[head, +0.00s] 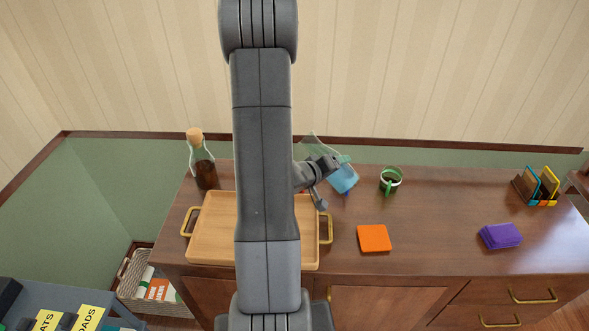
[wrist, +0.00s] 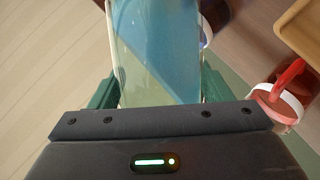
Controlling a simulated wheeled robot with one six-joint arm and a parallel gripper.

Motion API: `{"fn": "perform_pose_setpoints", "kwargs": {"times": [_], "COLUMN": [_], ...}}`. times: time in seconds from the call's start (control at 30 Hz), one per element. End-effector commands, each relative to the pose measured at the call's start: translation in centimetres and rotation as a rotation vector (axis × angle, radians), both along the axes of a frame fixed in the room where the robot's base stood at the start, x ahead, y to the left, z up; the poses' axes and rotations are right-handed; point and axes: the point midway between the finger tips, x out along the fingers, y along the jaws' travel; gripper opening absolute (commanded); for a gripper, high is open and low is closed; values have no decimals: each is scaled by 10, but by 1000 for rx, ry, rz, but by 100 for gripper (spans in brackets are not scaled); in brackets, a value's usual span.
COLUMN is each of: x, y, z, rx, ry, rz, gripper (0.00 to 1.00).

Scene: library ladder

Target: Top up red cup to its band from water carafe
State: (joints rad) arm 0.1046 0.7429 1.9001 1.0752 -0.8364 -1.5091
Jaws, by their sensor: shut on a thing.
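My gripper (wrist: 158,92) is shut on the clear water carafe (wrist: 158,40), which shows between its green fingers in the wrist view. In the head view the carafe (head: 344,179) is tilted, its upper end leaning left, with blue water in its lower part. The red cup (wrist: 292,75) with a white band (wrist: 279,103) shows at the right of the wrist view, apart from the carafe. Its water level cannot be seen.
A wooden tray (head: 211,231) with brass handles lies left on the cabinet. A green cup (head: 390,182) stands right of the carafe. An orange square (head: 374,238), purple cloth (head: 501,236) and file holder (head: 537,186) lie further right.

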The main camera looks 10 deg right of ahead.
Motion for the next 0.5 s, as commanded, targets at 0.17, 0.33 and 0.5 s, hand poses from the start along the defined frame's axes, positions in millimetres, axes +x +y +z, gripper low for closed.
{"fn": "perform_pose_setpoints", "kwargs": {"times": [0.17,0.33,0.5], "x": [0,0,0], "y": [-1,-1,-1], "z": [1,-1,-2], "rx": [-11,-20,-28], "ry": [5,12,20], "rz": [0,0,0], "gripper": [20,20,20]}}
